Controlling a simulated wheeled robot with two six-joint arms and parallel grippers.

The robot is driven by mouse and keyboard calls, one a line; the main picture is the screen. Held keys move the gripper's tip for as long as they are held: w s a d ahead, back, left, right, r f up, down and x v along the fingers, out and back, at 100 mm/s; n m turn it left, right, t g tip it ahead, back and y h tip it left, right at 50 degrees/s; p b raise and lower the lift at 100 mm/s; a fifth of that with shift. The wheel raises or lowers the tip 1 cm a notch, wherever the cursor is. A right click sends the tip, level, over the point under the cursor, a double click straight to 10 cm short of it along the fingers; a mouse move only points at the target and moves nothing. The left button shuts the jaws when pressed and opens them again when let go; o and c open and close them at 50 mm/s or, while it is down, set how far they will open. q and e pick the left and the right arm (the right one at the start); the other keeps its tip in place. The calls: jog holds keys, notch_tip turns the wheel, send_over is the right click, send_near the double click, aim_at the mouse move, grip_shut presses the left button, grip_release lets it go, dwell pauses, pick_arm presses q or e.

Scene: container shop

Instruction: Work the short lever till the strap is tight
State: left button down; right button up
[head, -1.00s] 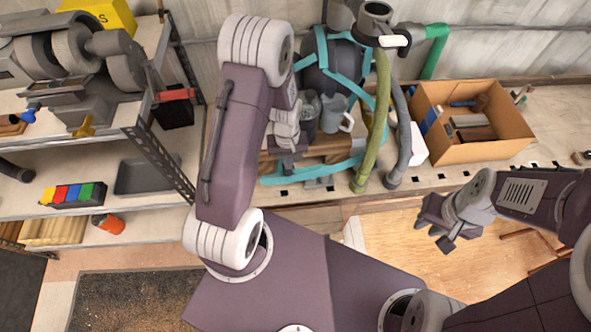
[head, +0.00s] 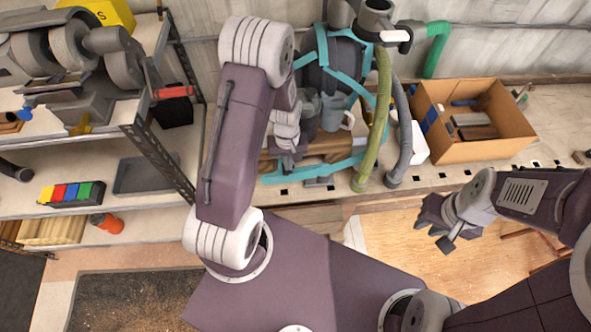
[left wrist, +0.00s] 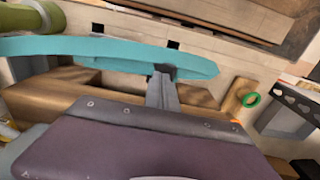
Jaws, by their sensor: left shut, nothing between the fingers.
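A teal band (head: 318,172), which looks like the strap, curves along the front of the bench and around a dark rounded body (head: 335,78). In the left wrist view the teal band (left wrist: 110,50) crosses the upper left. My left gripper (head: 288,160) is shut and empty beside the band. Its narrow fingers (left wrist: 163,78) overlap the band's lower edge in the left wrist view; I cannot tell whether they touch it. The short lever is not clearly visible. My right gripper (head: 440,238) hangs away at the right, above the wooden floor; its jaw opening is unclear.
A grey jug (head: 333,112) stands behind my left gripper. An olive hose (head: 374,130) and a grey hose (head: 402,140) hang right of it. A cardboard box (head: 485,150) stands further right. Shelves with a grinder (head: 75,48) and colored bins (head: 72,193) are at left.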

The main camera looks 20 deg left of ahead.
pick_arm(q)
jog(key=shift+f+b, duration=1.55)
jog(key=shift+f, duration=0.8)
notch_tip(320, 180, up, 6)
jog(key=p, duration=0.5)
jog(key=shift+r+p, duration=0.1)
jog(key=shift+p, duration=0.2)
jog(key=shift+f+b, duration=2.4)
jog(key=shift+f, duration=0.75)
notch_tip(320, 180, up, 6)
jog(key=p, duration=0.5)
jog(key=shift+w+r+p, duration=0.1)
jog(key=shift+r+p, duration=0.1)
jog(key=shift+p, duration=0.1)
jog(key=shift+f, duration=0.15)
